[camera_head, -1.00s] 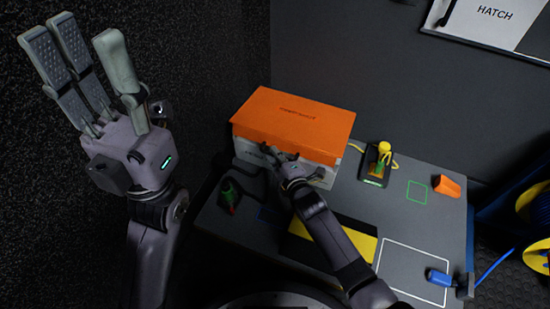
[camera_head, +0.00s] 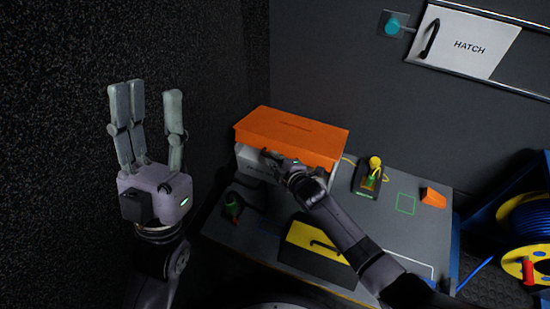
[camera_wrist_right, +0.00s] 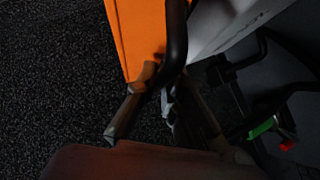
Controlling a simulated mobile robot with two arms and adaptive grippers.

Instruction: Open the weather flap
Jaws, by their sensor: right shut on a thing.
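The weather flap looks to be the orange cover (camera_head: 290,122) on top of a white box (camera_head: 250,165) at the back left of the bench. In the right wrist view the orange panel (camera_wrist_right: 138,35) stands beside the white side of the box (camera_wrist_right: 225,22), with a black bar handle (camera_wrist_right: 177,35) along it. My right gripper (camera_head: 272,157) is at the front of the box, just below the orange edge. In the wrist view its fingers (camera_wrist_right: 158,85) are closed around the handle's lower end. My left gripper (camera_head: 149,92) is open and empty, raised at the left, well away from the box.
The bench holds a yellow-topped black case (camera_head: 318,245), a green-and-red connector (camera_head: 232,207), a yellow-cabled device (camera_head: 369,179) and an orange wedge (camera_head: 432,197). A cable reel (camera_head: 530,225) stands at right. A white HATCH panel (camera_head: 468,45) is on the wall. A dark wall borders the left.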

